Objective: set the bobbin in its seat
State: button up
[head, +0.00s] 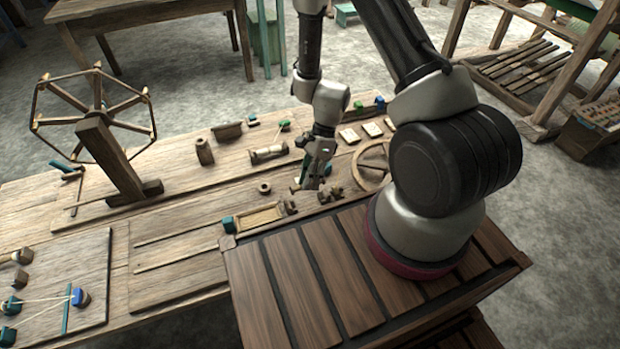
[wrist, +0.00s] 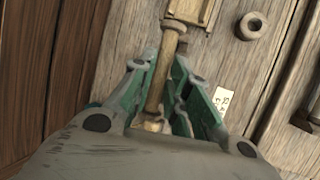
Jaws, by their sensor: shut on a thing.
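My gripper (head: 315,180) is low over the right part of the workbench, pointing down. In the wrist view its green-padded fingers (wrist: 162,95) are shut on a slim wooden bobbin (wrist: 161,75) with a flanged end toward the top. The bobbin's lower end lies between the fingers and is partly hidden. The flanged end meets or overlaps the edge of a pale wooden frame (wrist: 208,14); I cannot tell if they touch. In the head view a shallow wooden tray-like frame (head: 258,217) lies left of my gripper. I cannot make out the seat clearly.
A small round wooden ring (wrist: 251,26) lies beside the frame, and a pale marked tag (wrist: 222,100) lies right of the fingers. A spoked wheel (head: 372,165) stands close right of my gripper. A yarn winder (head: 95,110) stands on the left of the bench.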

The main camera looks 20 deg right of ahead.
jog(key=shift+f, duration=0.4)
jog(key=shift+a+f, duration=0.1)
jog(key=shift+f, duration=3)
jog(key=o, duration=0.8)
jog(key=v, duration=1.2)
